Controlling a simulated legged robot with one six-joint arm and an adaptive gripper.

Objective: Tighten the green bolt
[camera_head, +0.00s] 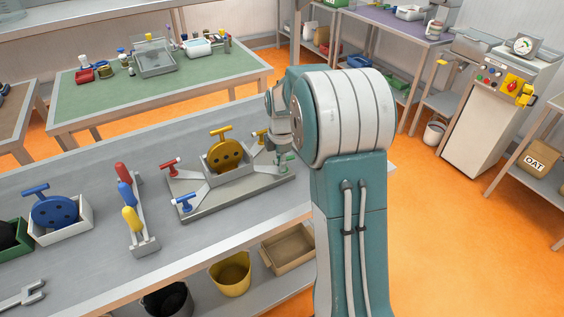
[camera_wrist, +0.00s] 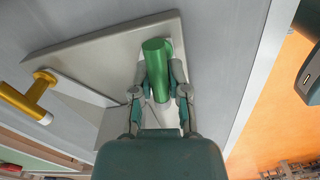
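The green bolt (camera_head: 287,157) stands at the right end of the grey fixture plate (camera_head: 232,201), partly hidden by my gripper in the head view. In the wrist view its thick green bar handle (camera_wrist: 158,62) lies lengthwise between my fingertips. My gripper (camera_wrist: 160,75) has one finger on each side of the handle, and both tips look to be against it. My gripper also shows in the head view (camera_head: 281,150), coming from above the bolt. The bolt's shank is hidden below the handle.
The plate also carries a red bolt (camera_head: 170,166), a blue bolt (camera_head: 185,203), a yellow bolt (camera_wrist: 28,97) and a holder with a yellow disc (camera_head: 224,154). The bench's front edge is close to the plate.

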